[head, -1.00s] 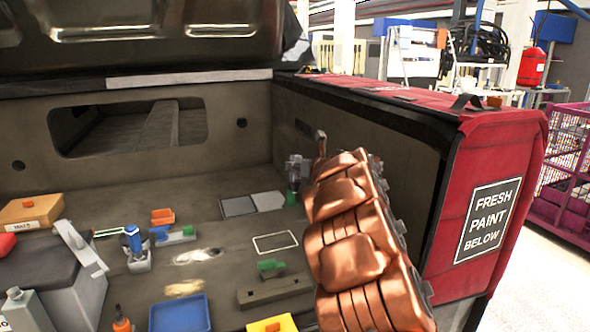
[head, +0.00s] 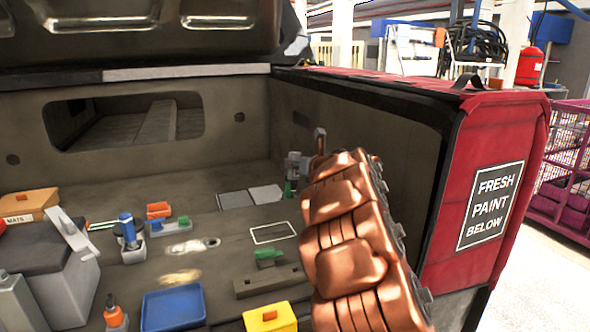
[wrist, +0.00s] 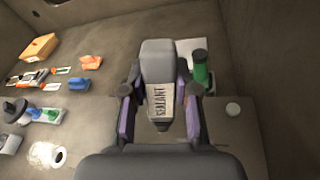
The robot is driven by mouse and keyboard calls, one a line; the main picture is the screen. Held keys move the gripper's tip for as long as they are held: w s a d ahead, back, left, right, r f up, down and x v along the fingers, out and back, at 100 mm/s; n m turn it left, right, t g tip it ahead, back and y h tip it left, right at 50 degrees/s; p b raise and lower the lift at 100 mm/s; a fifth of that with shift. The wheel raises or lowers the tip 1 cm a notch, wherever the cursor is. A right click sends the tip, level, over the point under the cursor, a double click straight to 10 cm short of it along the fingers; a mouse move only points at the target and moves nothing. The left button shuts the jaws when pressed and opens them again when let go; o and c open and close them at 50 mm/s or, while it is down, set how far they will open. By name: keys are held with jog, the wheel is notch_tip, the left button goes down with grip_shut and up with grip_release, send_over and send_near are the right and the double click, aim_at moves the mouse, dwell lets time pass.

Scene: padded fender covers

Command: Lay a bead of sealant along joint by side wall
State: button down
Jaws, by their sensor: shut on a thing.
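The sealant tube (wrist: 162,100), grey with a pale label reading "SEALANT", is between the two fingers of my gripper (wrist: 160,92) in the wrist view. The gripper is shut on it, with its nozzle end not clearly visible. In the head view my gripper (head: 293,172) is small and partly hidden behind my copper-coloured arm, near the right side wall (head: 340,140). The arm covers much of the joint where this wall meets the bed floor (head: 225,265). I cannot make out a bead there.
A green-and-black cylinder (wrist: 200,70) stands close right of the gripper. A blue tray (head: 173,308), yellow box (head: 270,317), orange MATS box (head: 28,203) and grey block (head: 272,281) sit on the floor. A red fender cover (head: 490,130) drapes the outer right side.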

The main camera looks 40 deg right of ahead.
jog(key=shift+f, duration=0.3)
jog(key=shift+r, duration=0.1)
